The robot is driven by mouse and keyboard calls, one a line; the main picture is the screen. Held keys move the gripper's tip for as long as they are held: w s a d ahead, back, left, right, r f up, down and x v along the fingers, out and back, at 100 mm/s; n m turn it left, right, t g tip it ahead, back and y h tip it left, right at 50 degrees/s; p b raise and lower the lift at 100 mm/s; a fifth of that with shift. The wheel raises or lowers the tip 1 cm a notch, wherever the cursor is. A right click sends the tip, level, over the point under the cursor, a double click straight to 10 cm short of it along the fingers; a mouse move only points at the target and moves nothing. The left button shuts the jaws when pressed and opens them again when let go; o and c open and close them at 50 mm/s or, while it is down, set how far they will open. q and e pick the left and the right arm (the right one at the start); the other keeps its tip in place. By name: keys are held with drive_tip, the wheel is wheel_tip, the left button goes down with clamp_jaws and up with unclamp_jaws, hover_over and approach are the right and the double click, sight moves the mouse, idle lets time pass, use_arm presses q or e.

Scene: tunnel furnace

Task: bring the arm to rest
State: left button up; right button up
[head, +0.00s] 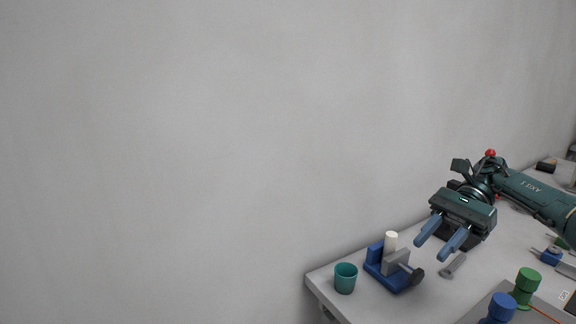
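My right gripper (433,250) is at the end of the dark green arm that comes in from the right. Its two blue fingers are apart with nothing between them, and they point down and to the left above the table. The fingertips are just right of a blue and grey fixture with a white cylinder, and I see no contact with it. My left gripper is not in view.
The light table (420,308) fills the lower right. On it stand a teal cup (345,279), the blue fixture (374,262), a small grey part (453,266), a green knobbed piece (526,286) and a blue one (499,309). A bare grey wall (200,150) stands behind.

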drive_tip(key=a+f+m+t+y, duration=0.3)
drive_tip(key=a+f+m+t, duration=0.15)
drive_tip(key=a+m, duration=0.45)
drive_tip(key=a+f+m+t+y, duration=0.25)
drive_tip(key=a+m+t, duration=0.4)
drive_tip(key=a, duration=0.45)
drive_tip(key=a+f+m+t+y, duration=0.2)
drive_tip(key=a+f+m+t, duration=0.25)
drive_tip(key=a+m, duration=0.55)
drive_tip(key=s+d+f+m+t+h, duration=0.1)
drive_tip(key=s+d+f+m+h, duration=0.5)
drive_tip(key=m, duration=0.6)
drive_tip(key=s+d+f+m+t+h, duration=0.1)
drive_tip(key=s+d+f+m+h, duration=0.35)
drive_tip(key=d+m+h, duration=0.6)
drive_tip(key=s+d+f+m+g+h, duration=0.1)
drive_tip(key=s+d+f+m+g, duration=0.3)
drive_tip(key=s, duration=0.5)
drive_tip(key=s+d+f+m+g, duration=0.1)
drive_tip(key=s+d+m+g, duration=0.4)
drive_tip(key=s, duration=0.4)
drive_tip(key=w+a+f+t+y+p, duration=0.1)
drive_tip(key=w+a+f+t+y, duration=0.1)
drive_tip(key=w+a+f+t, duration=0.3)
drive_tip(key=shift+w+a+t+y+p, duration=0.4)
drive_tip(key=shift+w+a+t, duration=0.1)
drive_tip(key=shift+a+t, duration=0.9)
